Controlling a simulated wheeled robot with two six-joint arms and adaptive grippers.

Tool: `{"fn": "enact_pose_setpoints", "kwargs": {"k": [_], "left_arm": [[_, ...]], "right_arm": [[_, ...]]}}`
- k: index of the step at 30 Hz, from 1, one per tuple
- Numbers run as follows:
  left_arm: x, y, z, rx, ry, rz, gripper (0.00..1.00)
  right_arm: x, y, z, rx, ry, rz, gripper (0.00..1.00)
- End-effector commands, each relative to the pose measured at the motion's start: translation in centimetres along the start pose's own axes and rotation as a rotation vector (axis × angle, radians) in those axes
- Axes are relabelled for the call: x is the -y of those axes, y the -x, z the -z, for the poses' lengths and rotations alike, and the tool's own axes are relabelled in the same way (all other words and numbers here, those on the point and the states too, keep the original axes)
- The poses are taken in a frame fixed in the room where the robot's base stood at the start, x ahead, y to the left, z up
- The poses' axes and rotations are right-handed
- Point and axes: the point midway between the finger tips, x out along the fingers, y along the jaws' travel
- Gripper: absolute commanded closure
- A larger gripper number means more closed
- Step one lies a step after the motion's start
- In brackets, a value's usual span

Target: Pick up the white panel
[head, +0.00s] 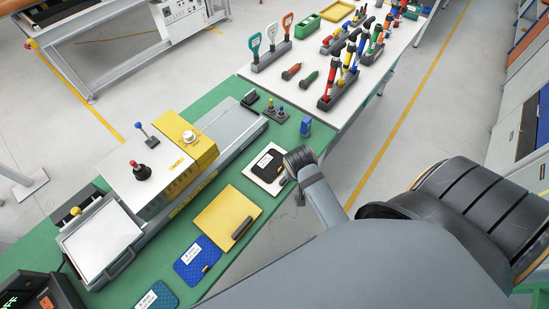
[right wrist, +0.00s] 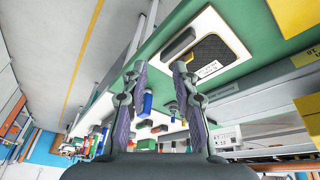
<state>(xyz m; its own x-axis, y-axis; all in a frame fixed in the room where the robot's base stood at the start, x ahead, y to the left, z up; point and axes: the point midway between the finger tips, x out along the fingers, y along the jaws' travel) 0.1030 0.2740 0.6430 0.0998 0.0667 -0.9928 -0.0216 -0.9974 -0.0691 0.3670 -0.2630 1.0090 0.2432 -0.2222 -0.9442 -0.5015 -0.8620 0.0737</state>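The white panel (head: 258,178) lies flat on the green bench in the head view. It carries a black pad with a white label and a small grey handle at its right side. It also shows at the upper right of the right wrist view (right wrist: 204,22). My right arm reaches in from the right, its wrist end just beside the panel. My right gripper (right wrist: 161,68) is open in the right wrist view, its fingers apart with nothing held; the panel lies beyond one finger, not between them. My left gripper is not in view.
A yellow panel (head: 222,217) and a blue panel (head: 197,261) lie nearby on the green bench (head: 228,180). A small blue object (head: 305,126) stands close behind the panel. A grey machine (head: 231,124) borders it on the left. Tool racks (head: 345,90) fill the white table behind.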

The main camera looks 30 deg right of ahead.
Motion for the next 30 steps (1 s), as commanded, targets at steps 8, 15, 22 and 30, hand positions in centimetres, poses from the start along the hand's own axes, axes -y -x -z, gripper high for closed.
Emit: {"fn": "enact_pose_setpoints", "kwargs": {"k": [8,15,22,30], "left_arm": [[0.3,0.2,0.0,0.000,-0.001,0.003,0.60],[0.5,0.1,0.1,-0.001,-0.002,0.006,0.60],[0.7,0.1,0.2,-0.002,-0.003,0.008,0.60],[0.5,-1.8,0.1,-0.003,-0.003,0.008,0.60]], "right_arm": [[3.5,-3.8,2.6,-0.012,-0.442,-0.114,0.72],[5.7,-5.1,3.6,-0.040,-0.631,-0.162,0.72],[5.1,-7.5,3.6,-0.041,-0.631,-0.166,0.72],[4.7,-10.4,3.5,-0.042,-0.633,-0.162,0.72]]}}
